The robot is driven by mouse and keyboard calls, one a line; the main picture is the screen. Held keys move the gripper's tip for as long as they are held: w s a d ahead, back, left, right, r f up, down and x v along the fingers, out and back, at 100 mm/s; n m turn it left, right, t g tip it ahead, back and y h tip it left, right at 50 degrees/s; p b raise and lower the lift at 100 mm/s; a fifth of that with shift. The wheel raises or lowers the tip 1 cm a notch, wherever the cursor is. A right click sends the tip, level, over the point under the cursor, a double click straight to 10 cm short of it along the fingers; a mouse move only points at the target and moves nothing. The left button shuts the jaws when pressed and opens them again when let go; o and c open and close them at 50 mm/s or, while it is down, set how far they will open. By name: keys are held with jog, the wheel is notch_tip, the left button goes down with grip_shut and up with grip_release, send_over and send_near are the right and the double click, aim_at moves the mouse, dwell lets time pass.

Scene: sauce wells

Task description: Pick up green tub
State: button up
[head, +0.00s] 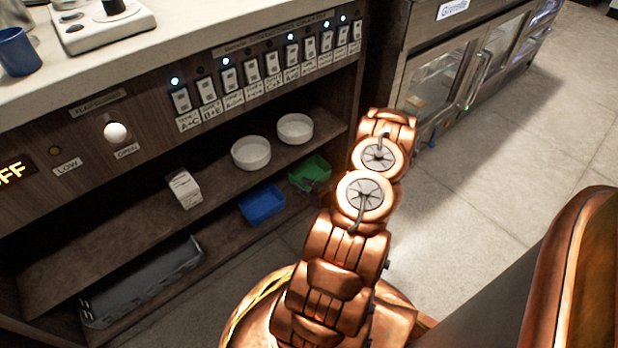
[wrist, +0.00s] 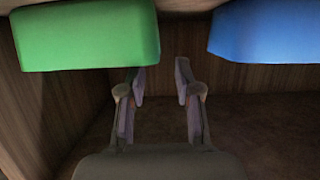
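The green tub (head: 310,167) sits on the lower shelf at its right end in the head view, partly hidden by a dark part at its front edge. In the wrist view the green tub (wrist: 85,35) fills the upper left. My gripper (wrist: 160,78) is open and empty, its two fingers apart. The left finger is close to the green tub's lower right corner; I cannot tell whether they touch. The tub is not between the fingers. In the head view my arm hides most of the gripper.
A blue tub (head: 262,204) stands left of the green one, and at upper right in the wrist view (wrist: 265,32). Two white bowls (head: 251,153) and a white box (head: 184,188) sit on the shelf above. A dark tray (head: 140,285) lies lower left. The tiled floor at right is clear.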

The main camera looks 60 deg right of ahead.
aim_at(295, 180)
jog(key=shift+b+x, duration=1)
jog(key=shift+x, duration=1.15)
grip_shut()
